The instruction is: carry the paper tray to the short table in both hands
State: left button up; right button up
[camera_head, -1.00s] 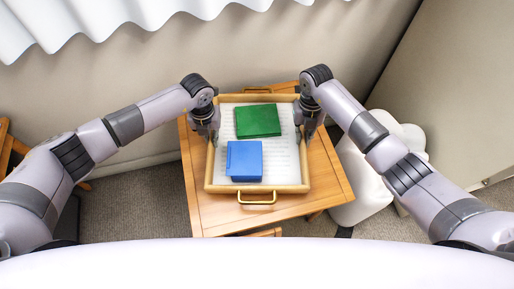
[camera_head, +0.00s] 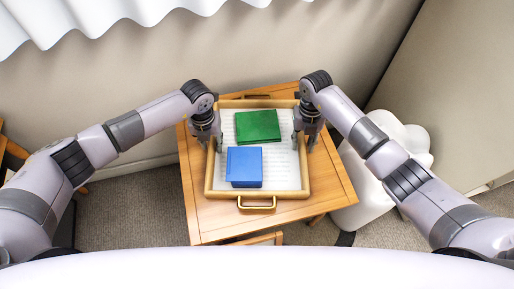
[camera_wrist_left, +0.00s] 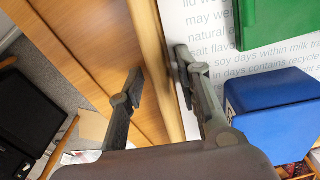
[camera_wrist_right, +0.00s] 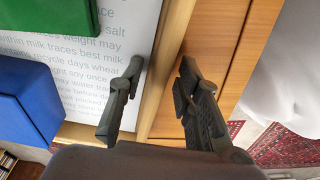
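The paper tray (camera_head: 208,181) is a shallow wooden-rimmed tray with a front handle, resting on a wooden table (camera_head: 198,222). Printed paper (camera_head: 284,170) lines it, with a blue box (camera_head: 245,167) and a green book-like block (camera_head: 258,126) on top. My left gripper (camera_head: 213,146) is open over the tray's left rim, its fingers (camera_wrist_left: 160,75) on either side of the rim. My right gripper (camera_head: 306,143) is open over the right rim, one finger inside and one outside (camera_wrist_right: 160,78). Whether any finger touches the rim is unclear.
A white rounded seat-like object (camera_head: 398,140) stands right of the table. A wall and white curtain (camera_head: 90,18) are behind. Another wooden piece (camera_head: 10,155) shows at the left edge. Carpet (camera_head: 130,215) is bare left of the table.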

jog(key=shift+r, duration=0.1)
pick_arm(q)
notch_tip(320, 180, up, 12)
pick_arm(e)
notch_tip(320, 180, up, 12)
jog(key=w, duration=0.1)
jog(key=shift+w, duration=0.4)
jog(key=shift+f, duration=0.2)
dwell(0.6)
